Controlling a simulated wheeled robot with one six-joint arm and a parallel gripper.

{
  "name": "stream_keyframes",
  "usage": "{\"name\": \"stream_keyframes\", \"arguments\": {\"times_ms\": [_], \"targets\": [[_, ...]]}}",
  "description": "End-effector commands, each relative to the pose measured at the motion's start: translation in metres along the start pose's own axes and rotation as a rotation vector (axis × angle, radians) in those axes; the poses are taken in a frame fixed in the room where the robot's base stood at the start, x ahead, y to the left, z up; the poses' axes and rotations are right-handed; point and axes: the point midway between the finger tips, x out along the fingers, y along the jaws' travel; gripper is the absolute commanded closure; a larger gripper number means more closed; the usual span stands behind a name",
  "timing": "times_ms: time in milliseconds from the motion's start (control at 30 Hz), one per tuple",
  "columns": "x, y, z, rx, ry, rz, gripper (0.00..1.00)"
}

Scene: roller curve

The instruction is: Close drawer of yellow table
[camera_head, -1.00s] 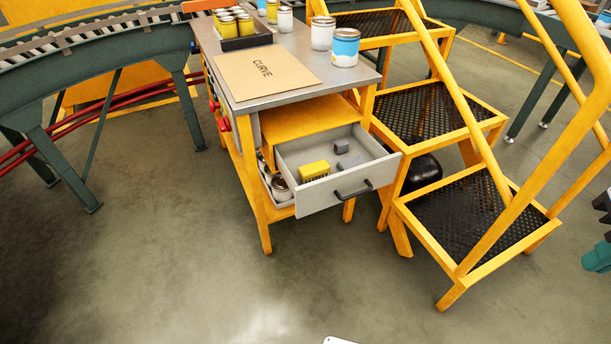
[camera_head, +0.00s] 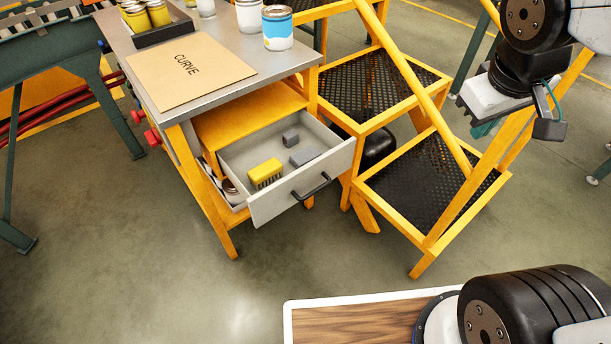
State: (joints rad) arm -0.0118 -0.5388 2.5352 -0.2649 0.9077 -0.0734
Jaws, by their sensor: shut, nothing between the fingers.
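The yellow table (camera_head: 224,229) has a grey metal top and stands left of centre. Its grey drawer (camera_head: 275,200) is pulled out toward the front right, with a dark handle (camera_head: 312,187) on its front. Inside lie a yellow brush-like block (camera_head: 265,172) and two small grey blocks (camera_head: 303,156). My gripper (camera_head: 546,112) is at the upper right, in front of the yellow steps, apart from the drawer and to the right of its handle. Its fingers look shut and hold nothing.
Yellow steps (camera_head: 430,195) with black mesh treads stand close right of the drawer. A cardboard sheet (camera_head: 180,75), cans (camera_head: 277,28) and a dark tray (camera_head: 165,32) are on the tabletop. A green conveyor frame (camera_head: 85,62) is at the left. The floor before the drawer is clear.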

Motion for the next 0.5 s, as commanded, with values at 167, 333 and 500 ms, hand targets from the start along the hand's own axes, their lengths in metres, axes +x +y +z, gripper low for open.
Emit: {"name": "stream_keyframes", "arguments": {"times_ms": [167, 333, 500], "targets": [[0.063, 0.013, -0.08, -0.367, 0.124, 0.131, 1.0], [0.127, -0.017, -0.143, -0.764, 0.277, 0.138, 1.0], [0.192, -0.086, -0.17, -1.155, 0.458, 0.008, 1.0]]}}
